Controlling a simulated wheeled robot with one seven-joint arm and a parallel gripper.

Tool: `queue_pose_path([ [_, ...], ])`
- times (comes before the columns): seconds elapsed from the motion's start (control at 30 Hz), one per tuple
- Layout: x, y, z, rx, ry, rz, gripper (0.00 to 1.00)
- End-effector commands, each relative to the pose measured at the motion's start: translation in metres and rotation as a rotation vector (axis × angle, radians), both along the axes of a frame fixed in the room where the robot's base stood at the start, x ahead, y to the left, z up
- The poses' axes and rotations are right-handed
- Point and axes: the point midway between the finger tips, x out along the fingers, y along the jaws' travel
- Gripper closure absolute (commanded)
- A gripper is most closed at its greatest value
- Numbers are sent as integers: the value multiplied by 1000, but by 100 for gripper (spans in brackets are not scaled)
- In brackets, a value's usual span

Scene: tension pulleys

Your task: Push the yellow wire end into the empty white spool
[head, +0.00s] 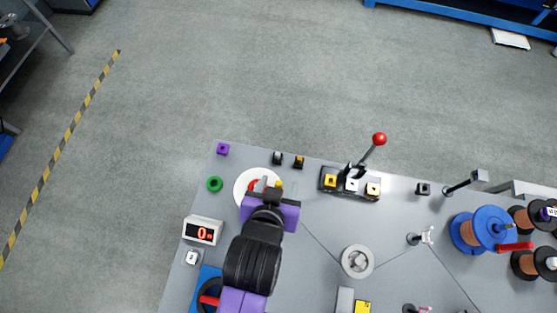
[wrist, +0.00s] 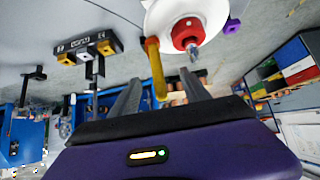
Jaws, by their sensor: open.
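The white spool (head: 243,190) lies on the grey table under the front of my arm, and my gripper partly hides it. In the wrist view it is a white disc (wrist: 160,22) with a red hub (wrist: 187,33) and a grey metal pin. The yellow wire end (wrist: 155,68) is a short bent yellow piece beside the disc's edge. It shows as a small yellow spot in the head view (head: 278,184). My gripper (wrist: 160,84) is open, with the yellow end showing between its two fingers. I cannot tell whether a finger touches it.
A red-knobbed lever (head: 379,139) stands behind a black block with yellow and white buttons (head: 351,184). A counter (head: 203,230) and a green ring (head: 214,184) are at left. A grey pulley (head: 357,262) and a blue spool (head: 466,232) are at right.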

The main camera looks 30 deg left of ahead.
Motion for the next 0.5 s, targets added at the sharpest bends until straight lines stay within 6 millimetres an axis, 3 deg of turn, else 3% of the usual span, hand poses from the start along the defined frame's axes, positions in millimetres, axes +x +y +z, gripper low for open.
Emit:
queue_pose_path([
  [0.5,-17,-5,17,0,1,0,45],
])
